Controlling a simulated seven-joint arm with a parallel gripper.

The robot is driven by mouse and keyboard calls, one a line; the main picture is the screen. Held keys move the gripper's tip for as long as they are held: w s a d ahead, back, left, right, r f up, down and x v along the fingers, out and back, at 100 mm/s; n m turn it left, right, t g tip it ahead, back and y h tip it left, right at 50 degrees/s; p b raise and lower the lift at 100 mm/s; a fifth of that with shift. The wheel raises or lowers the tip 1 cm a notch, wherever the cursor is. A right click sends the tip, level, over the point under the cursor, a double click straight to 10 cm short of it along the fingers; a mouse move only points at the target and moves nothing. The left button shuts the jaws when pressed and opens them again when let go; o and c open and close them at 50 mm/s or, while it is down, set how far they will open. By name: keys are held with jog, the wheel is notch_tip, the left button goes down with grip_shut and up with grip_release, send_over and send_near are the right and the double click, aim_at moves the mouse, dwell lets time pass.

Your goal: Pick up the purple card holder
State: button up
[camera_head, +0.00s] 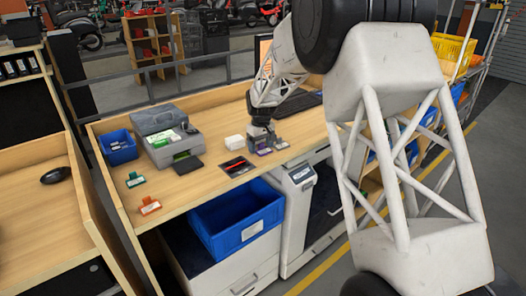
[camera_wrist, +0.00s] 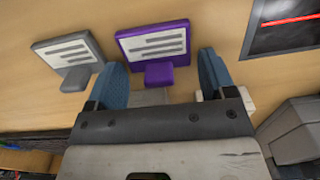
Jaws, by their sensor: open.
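The purple card holder (camera_wrist: 153,45) stands on the wooden desk and carries a white card with dark lines. In the wrist view it lies between and just beyond the two blue fingertips of my gripper (camera_wrist: 163,78). The fingers are apart, and the foot of the holder reaches into the gap between them. I cannot tell whether either finger touches it. In the head view the purple card holder (camera_head: 264,152) shows small below my gripper (camera_head: 262,145), partly hidden by it.
A grey card holder (camera_wrist: 70,52) stands close to the left of the purple one in the wrist view. A black and red card (camera_head: 236,166) lies nearby. A printer (camera_head: 168,140), an orange holder (camera_head: 149,206) and a green holder (camera_head: 135,180) are farther left on the desk (camera_head: 205,185).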

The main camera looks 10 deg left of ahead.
dwell(0.5)
jog(key=c, duration=0.7)
jog(key=shift+r, duration=0.1)
jog(key=shift+r, duration=0.75)
notch_tip(320, 180, up, 2)
jog(key=shift+r, duration=0.15)
jog(key=s+d, duration=0.1)
jog(key=s, duration=0.4)
jog(key=s+d, duration=0.2)
jog(key=s, duration=0.3)
jog(key=s+d+r, duration=0.1)
jog(key=s+d, duration=0.1)
jog(key=s, duration=0.3)
jog(key=shift+d, duration=0.1)
jog(key=shift+s, duration=0.1)
jog(key=w+a+r, duration=0.1)
jog(key=w+a, duration=0.1)
jog(key=a, duration=0.2)
jog(key=w+a+r, duration=0.1)
jog(key=a, duration=0.4)
jog(key=w+a+r, duration=0.1)
jog(key=w+a, duration=0.1)
jog(key=a, duration=0.3)
jog(key=shift+w+a, duration=0.1)
jog(key=shift+w, duration=0.25)
